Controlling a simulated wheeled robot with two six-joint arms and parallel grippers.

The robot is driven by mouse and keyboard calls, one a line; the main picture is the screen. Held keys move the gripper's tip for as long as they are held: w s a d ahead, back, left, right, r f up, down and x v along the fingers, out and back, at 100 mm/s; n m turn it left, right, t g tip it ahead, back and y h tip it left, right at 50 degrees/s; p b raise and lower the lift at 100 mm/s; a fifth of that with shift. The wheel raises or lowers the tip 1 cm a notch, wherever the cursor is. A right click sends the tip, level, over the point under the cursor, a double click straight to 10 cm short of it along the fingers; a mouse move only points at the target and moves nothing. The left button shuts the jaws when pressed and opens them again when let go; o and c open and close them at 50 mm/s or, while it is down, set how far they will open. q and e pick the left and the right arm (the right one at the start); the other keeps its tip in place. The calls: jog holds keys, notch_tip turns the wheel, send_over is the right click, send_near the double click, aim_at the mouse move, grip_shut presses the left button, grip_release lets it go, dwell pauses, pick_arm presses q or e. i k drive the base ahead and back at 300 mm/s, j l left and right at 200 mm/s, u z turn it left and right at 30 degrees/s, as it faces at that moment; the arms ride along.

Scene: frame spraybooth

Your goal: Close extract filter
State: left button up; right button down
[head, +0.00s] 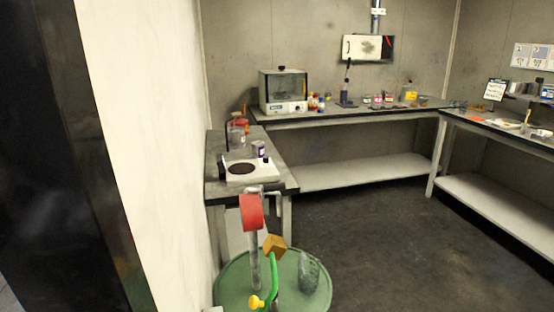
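A wall-mounted box (389,48) hangs on the back wall under a vertical grey pipe (376,18); it may be the extract filter, though no label is readable. A pale, stained panel (361,47) covers most of its front. The right part is dark, with a red mark. The panel looks slid or swung to the left, but I cannot tell for sure how far it stands open. Neither of my grippers shows in the head view.
Benches (355,117) line the back and right walls, with a glass-fronted oven (283,91) and several bottles. A side table (213,163) and a round green drum top (232,287) stand nearer. The dark floor (400,240) is clear; a pale wall edge (140,130) is close at left.

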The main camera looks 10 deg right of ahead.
aim_at(362, 47)
jog(key=i+l, duration=0.1)
jog(key=l, duration=0.3)
jog(key=i+l, duration=0.1)
jog(key=l, duration=0.3)
jog(key=i+l, duration=0.1)
jog(key=l, duration=0.3)
jog(key=i+l, duration=0.1)
jog(key=l, duration=0.3)
jog(key=i+l, duration=0.1)
jog(key=l, duration=0.3)
jog(key=i+l+z, duration=0.1)
jog(key=l, duration=0.25)
jog(key=i+l, duration=1.5)
jog(key=i, duration=0.2)
jog(key=k+l+z, duration=0.05)
